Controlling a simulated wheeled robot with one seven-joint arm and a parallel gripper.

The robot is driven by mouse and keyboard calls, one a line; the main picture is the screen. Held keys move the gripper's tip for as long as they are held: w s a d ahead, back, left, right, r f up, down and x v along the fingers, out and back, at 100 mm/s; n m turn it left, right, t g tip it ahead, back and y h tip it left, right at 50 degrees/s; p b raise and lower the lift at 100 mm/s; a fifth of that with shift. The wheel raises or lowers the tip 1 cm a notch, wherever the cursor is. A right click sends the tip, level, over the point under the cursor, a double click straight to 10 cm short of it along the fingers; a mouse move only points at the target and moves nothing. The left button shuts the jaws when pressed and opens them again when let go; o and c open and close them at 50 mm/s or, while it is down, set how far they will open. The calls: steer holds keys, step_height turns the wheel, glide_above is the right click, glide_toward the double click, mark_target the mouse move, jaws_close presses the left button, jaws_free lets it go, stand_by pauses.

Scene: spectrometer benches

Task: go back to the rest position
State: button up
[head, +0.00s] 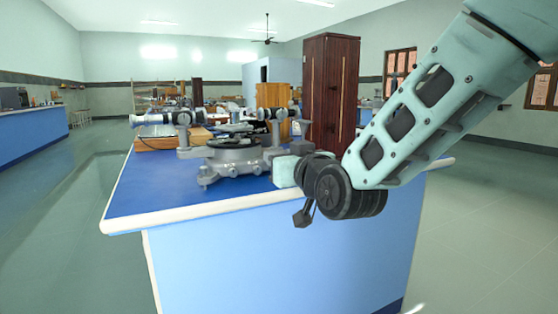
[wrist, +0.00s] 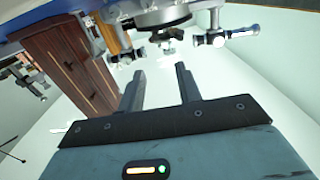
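My gripper (wrist: 160,82) shows in the wrist view with its two dark fingers well apart and nothing between them. In the head view my arm comes in from the upper right and its wrist ends at the right side of the bench; the fingers cannot be made out there. The grey spectrometer (head: 232,160) stands on the blue bench top (head: 150,188), just left of my wrist. It also shows at the top of the wrist view (wrist: 165,16), beyond the fingertips. Whether the fingers touch anything cannot be told from the head view, but the wrist view shows a gap.
A wooden box (head: 172,140) lies on the bench behind the spectrometer. A tall dark wooden cabinet (head: 330,92) stands behind the bench. Another blue bench (head: 32,128) runs along the left. The floor (head: 482,235) to the right is clear.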

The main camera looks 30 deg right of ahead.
steer(key=s+a+f+n+g+y, duration=0.4)
steer(key=s+a+f+g, duration=0.55)
steer(key=a+f, duration=0.35)
steer(key=s+f+n+g+h, duration=0.2)
steer(key=s+f+g, duration=0.2)
steer(key=s, duration=0.6)
steer(key=s+f+n+g+h, duration=0.1)
steer(key=s+f+n+g, duration=0.15)
steer(key=s+g, duration=0.45)
step_height(320, 180, up, 31)
steer(key=s+t+p, duration=0.2)
steer(key=p, duration=2.9)
steer(key=shift+d+f+m, duration=0.2)
steer(key=shift+d+m, duration=0.1)
steer(key=shift+m, duration=0.15)
steer(key=shift+o, duration=0.4)
steer(key=shift+s+t, duration=0.1)
steer(key=shift+t, duration=0.15)
